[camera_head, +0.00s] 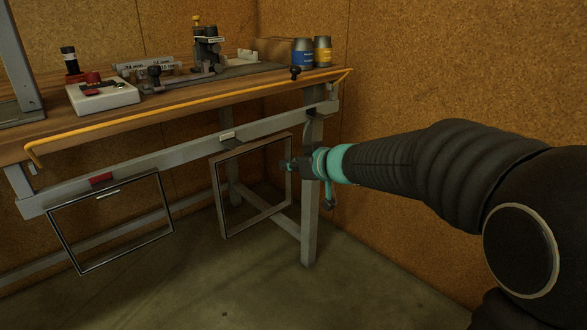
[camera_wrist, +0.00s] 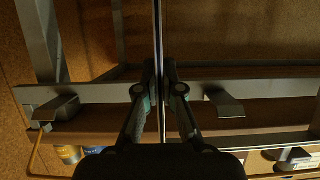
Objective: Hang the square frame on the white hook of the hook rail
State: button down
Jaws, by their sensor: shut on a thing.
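The square frame (camera_head: 216,196), thin and grey, is upright below the bench in the head view. My gripper (camera_head: 290,166) is shut on its right side bar. In the wrist view the fingers (camera_wrist: 159,95) pinch a thin upright bar (camera_wrist: 158,40), seen nearly edge-on. The white hook (camera_head: 227,135) is on the grey hook rail (camera_head: 165,153). The frame's top bar shows a little below this hook in the head view; I see no clear contact. In the wrist view, grey-looking hooks stand left (camera_wrist: 55,110) and right (camera_wrist: 223,103) of the fingers; their colours are unclear.
A wider dark frame (camera_head: 78,268) hangs tilted under a red hook (camera_head: 101,179) at left. The workbench (camera_head: 180,112) above has a yellow bar (camera_head: 190,106) along its front, and tools and jars. A bench leg (camera_head: 310,225) stands close to my gripper. The floor in front is clear.

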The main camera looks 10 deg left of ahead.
jog(key=r+b+x, duration=0.1)
jog(key=x, duration=0.6)
jog(key=shift+w+a+r, duration=0.2)
jog(key=shift+a+r, duration=0.1)
dwell(0.6)
jog(key=shift+f, duration=0.1)
dwell(0.6)
jog(key=c, duration=1.2)
grip_release()
jog(key=shift+c, duration=0.2)
